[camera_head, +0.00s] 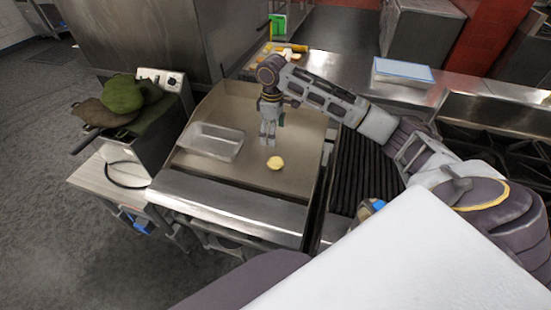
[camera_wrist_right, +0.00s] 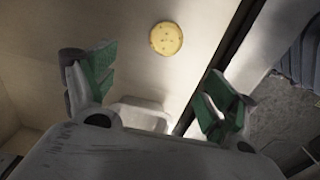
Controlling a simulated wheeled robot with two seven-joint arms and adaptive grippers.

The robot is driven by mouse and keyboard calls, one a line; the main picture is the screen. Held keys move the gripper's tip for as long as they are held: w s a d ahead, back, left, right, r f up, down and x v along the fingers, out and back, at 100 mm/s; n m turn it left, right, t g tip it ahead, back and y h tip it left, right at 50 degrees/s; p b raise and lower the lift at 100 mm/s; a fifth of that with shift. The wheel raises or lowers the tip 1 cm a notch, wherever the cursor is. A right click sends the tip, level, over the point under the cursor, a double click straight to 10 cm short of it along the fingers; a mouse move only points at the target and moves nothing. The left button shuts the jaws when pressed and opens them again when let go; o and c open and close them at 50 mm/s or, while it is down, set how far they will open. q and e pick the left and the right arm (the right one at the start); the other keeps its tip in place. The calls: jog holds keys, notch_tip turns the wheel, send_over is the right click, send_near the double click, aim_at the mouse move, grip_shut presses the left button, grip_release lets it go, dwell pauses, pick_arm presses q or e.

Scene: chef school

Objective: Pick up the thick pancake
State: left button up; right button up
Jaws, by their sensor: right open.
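The thick pancake (camera_head: 275,163) is a small round yellow piece lying on the flat griddle (camera_head: 240,112) in the head view. It also shows in the right wrist view as a pale yellow disc (camera_wrist_right: 166,38) with small spots, beyond the fingertips and apart from them. My right gripper (camera_head: 268,141) points down above the griddle, behind and slightly left of the pancake in the head view. Its green-padded fingers (camera_wrist_right: 160,75) are spread wide with nothing between them. My left gripper is not in view.
A shallow clear tray (camera_head: 236,156) sits on the griddle left of the pancake. Dark green oven mitts (camera_head: 122,95) lie on the unit at left. A dark ribbed grill (camera_head: 370,172) adjoins the griddle on the right. A white and blue container (camera_head: 403,71) stands on the back counter.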

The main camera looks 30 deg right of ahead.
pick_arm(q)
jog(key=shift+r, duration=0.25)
pick_arm(e)
send_over(274, 161)
jog(key=shift+w+d+f, duration=0.1)
jog(key=shift+w+f, duration=0.1)
jog(key=shift+f, duration=1.9)
jog(key=shift+w+f, duration=0.2)
jog(key=shift+f, duration=1.85)
jog(key=shift+s+f+p, duration=0.25)
jog(key=shift+f+p, duration=0.25)
jog(key=shift+f, duration=0.25)
jog(key=shift+s+f, duration=0.2)
jog(key=shift+f, duration=1.65)
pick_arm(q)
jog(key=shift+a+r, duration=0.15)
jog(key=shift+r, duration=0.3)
